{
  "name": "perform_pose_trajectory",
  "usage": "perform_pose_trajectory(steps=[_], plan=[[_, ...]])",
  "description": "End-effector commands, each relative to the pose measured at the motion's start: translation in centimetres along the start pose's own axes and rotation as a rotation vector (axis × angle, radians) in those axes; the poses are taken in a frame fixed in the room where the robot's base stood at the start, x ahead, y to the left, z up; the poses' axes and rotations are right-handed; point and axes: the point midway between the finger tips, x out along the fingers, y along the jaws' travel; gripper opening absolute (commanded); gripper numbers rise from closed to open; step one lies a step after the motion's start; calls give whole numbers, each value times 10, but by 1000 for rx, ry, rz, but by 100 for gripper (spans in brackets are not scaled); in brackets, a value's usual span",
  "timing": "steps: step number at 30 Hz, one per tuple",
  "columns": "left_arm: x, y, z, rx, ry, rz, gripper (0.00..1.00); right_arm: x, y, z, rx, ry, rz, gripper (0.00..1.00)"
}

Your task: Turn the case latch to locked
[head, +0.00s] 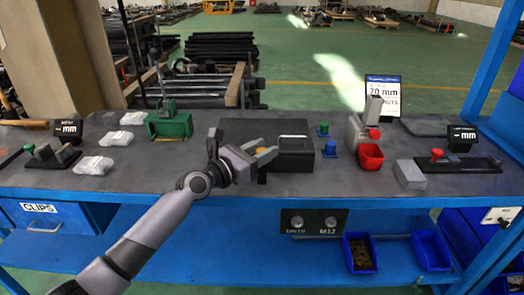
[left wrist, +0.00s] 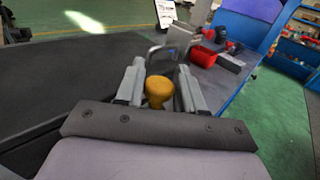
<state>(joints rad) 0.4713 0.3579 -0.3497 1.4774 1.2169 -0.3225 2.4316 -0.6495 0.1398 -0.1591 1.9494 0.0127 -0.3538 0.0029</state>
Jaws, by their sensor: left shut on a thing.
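The case (head: 293,161) is a dark box in the middle of the bench in the head view. My left gripper (head: 262,153) reaches in from the lower left, over the case's front edge. In the left wrist view the latch's rounded yellow knob (left wrist: 158,92) sits between the two grey fingers, and the gripper (left wrist: 160,88) is shut on it. I cannot tell the latch's angle or any lock marking. My right gripper is not in view.
A green box (head: 168,126) and several white packets stand left of the case. A blue knob (head: 330,149), a red bin (head: 370,157) and a grey stand (head: 356,130) are to the right. The bench's front edge lies just below the gripper.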

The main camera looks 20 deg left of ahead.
Motion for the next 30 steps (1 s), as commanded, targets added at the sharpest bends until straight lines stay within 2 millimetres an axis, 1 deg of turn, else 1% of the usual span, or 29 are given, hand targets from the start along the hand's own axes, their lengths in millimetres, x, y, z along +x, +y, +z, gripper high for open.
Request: perform_pose_trajectory(steps=[8, 15, 17, 30], plan=[[0, 1, -6, 0, -2, -84, 7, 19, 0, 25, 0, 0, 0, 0], [0, 1, -6, 1, -3, -227, 7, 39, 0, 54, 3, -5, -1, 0], [0, 1, -6, 0, -3, -270, 7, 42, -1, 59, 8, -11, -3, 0], [1, 0, -1, -3, -3, -598, 7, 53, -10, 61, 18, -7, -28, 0]])
